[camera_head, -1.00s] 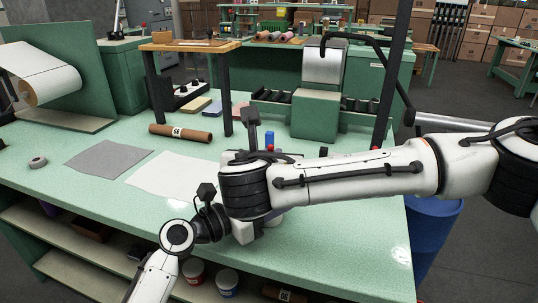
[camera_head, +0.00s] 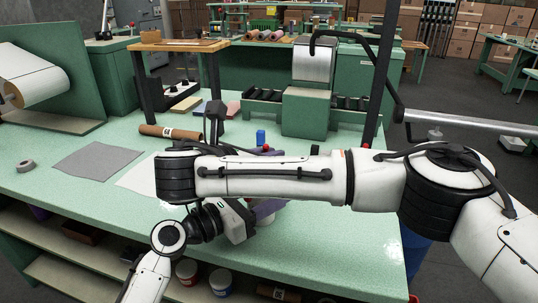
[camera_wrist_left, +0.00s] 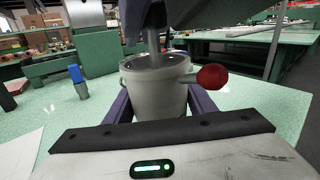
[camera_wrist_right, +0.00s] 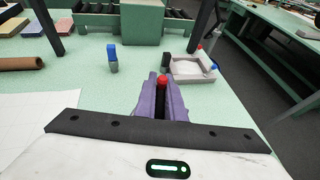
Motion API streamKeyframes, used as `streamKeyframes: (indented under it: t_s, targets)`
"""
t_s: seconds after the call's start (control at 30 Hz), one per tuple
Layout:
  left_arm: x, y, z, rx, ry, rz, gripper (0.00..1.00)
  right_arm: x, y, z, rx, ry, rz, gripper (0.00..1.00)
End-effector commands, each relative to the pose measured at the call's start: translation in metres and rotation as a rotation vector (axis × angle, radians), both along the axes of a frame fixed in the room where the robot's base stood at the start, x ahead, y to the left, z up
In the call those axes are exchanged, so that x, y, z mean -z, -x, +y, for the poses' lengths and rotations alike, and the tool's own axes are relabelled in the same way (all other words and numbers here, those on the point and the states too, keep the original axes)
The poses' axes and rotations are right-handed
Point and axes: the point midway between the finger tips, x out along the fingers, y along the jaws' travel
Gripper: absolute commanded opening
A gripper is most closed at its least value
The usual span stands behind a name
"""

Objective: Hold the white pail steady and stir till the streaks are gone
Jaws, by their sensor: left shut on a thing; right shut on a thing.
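The white pail (camera_wrist_left: 158,98) stands upright on the table in the left wrist view. My left gripper (camera_wrist_left: 160,112) is shut on it, with a purple finger along each side; in the head view it shows low in the middle (camera_head: 265,209). A grey rod (camera_wrist_left: 152,42) goes down into the pail from a dark shape above. My right gripper (camera_wrist_right: 163,98) is shut, with a red ball (camera_wrist_right: 162,80) at its purple fingers. A red ball (camera_wrist_left: 211,77) also shows beside the pail's rim. Streaks cannot be made out.
A small blue-capped bottle (camera_head: 261,137) stands behind the pail. A shallow light tray (camera_wrist_right: 194,68) lies to its right. A brown roll (camera_head: 168,132), grey sheet (camera_head: 98,163) and tape roll (camera_head: 26,166) lie to the left. The table's front right is clear.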

Motion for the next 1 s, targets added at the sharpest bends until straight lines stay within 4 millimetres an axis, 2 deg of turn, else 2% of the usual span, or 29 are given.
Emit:
streamKeyframes:
  t_s: [0.23, 0.27, 0.33, 0.37, 0.73, 0.87, 1.0]
  targets:
    - [0.002, 0.000, 0.001, 0.000, 0.000, 0.004, 0.12, -0.002, -0.001, -0.002, 0.004, 0.002, -0.004, 0.00]
    - [0.002, 0.000, 0.001, -0.001, 0.000, 0.004, 0.12, -0.002, -0.001, -0.002, 0.004, 0.002, -0.004, 0.14]
    - [0.002, 0.000, 0.001, -0.001, 0.000, 0.004, 0.12, -0.001, -0.001, -0.002, 0.004, 0.001, -0.003, 0.26]
    - [0.002, 0.000, 0.001, -0.001, 0.000, 0.004, 0.12, -0.001, -0.001, -0.002, 0.004, 0.001, -0.003, 0.28]
    - [0.002, 0.000, 0.000, 0.000, 0.000, 0.003, 0.12, -0.003, 0.004, 0.003, -0.002, 0.001, -0.001, 0.28]
    - [0.002, 0.000, 0.000, 0.000, -0.001, 0.003, 0.12, -0.010, 0.019, 0.013, -0.004, 0.000, -0.001, 0.28]
    - [0.002, 0.000, 0.000, 0.000, -0.001, 0.003, 0.12, -0.025, 0.042, 0.030, -0.008, 0.003, -0.009, 0.28]
